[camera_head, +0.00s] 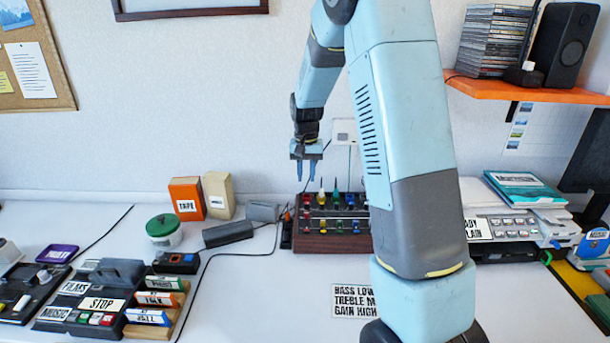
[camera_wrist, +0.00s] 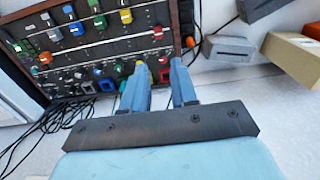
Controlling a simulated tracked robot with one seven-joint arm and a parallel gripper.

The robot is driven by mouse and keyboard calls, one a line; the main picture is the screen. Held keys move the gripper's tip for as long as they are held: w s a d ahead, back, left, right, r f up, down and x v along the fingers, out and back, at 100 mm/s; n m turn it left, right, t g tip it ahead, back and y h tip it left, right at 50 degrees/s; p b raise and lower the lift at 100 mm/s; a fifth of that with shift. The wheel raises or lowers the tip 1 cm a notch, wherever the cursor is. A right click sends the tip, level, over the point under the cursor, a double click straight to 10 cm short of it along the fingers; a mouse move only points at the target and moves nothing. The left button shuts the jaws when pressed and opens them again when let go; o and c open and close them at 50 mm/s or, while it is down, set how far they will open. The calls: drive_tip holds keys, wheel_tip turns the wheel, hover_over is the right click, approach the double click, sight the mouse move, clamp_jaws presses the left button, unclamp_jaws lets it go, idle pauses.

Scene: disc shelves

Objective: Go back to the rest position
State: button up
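My gripper (camera_head: 307,172) hangs fingers down in the air above the dark mixer with coloured knobs (camera_head: 330,243), near its left end. In the wrist view the two blue fingers of my gripper (camera_wrist: 158,72) stand apart with a gap between them and nothing held. The mixer also shows in the wrist view (camera_wrist: 100,50), beyond the fingertips. In the head view my fingertips look clear of the knobs. My arm covers the mixer's right end.
An orange box (camera_head: 187,198), a cream box (camera_head: 219,195) and a green-lidded jar (camera_head: 163,232) stand left of the mixer. A labelled button panel (camera_head: 95,303) is at the front left. An orange shelf (camera_head: 530,91) juts out at the upper right. Some white table is bare at front centre.

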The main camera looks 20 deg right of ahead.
drive_tip(key=s+r+n+t, duration=0.2)
drive_tip(key=s+r+t, duration=0.1)
drive_tip(key=s+r, duration=1.35)
drive_tip(key=s+r+n+t, duration=0.1)
drive_tip(key=s+r+t, duration=0.1)
drive_tip(key=s, duration=1.6)
drive_tip(key=shift+a+r+n+t, duration=0.3)
drive_tip(key=shift+a+r, duration=0.15)
drive_tip(key=shift+r, duration=0.45)
idle(1.5)
